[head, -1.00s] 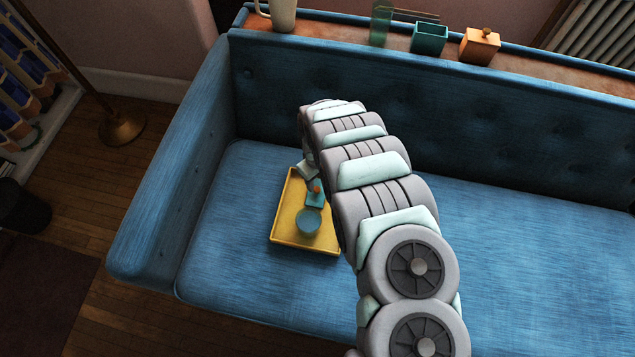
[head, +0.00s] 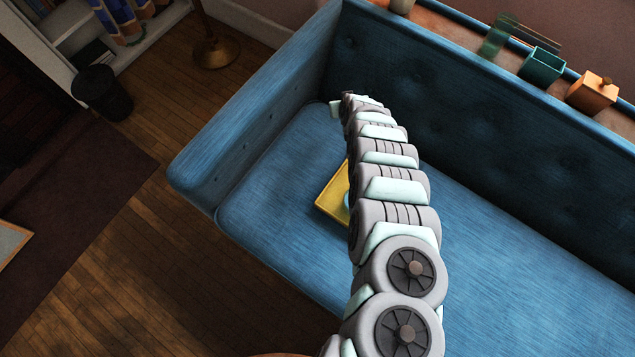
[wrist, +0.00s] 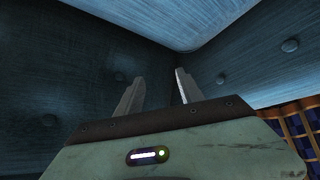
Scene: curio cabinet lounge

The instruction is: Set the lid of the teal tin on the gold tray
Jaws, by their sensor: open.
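The gold tray (head: 331,194) lies on the blue sofa seat, mostly hidden behind my arm in the head view. A sliver of a round teal dish (head: 347,201) shows on it. The teal lid with its orange knob is not visible now; the tray area where it lay is covered by my arm. The open teal tin (head: 541,67) stands lidless on the ledge behind the sofa. My gripper (wrist: 158,82) is open and empty in the wrist view, facing the sofa's upholstery. In the head view its fingers are hidden at the arm's far end.
On the ledge, an orange box (head: 592,94) with a knobbed lid stands right of the tin, and a green glass piece (head: 494,40) left of it. The sofa's armrest (head: 245,120) and tufted back (head: 470,110) bound the seat. The seat's right part is clear.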

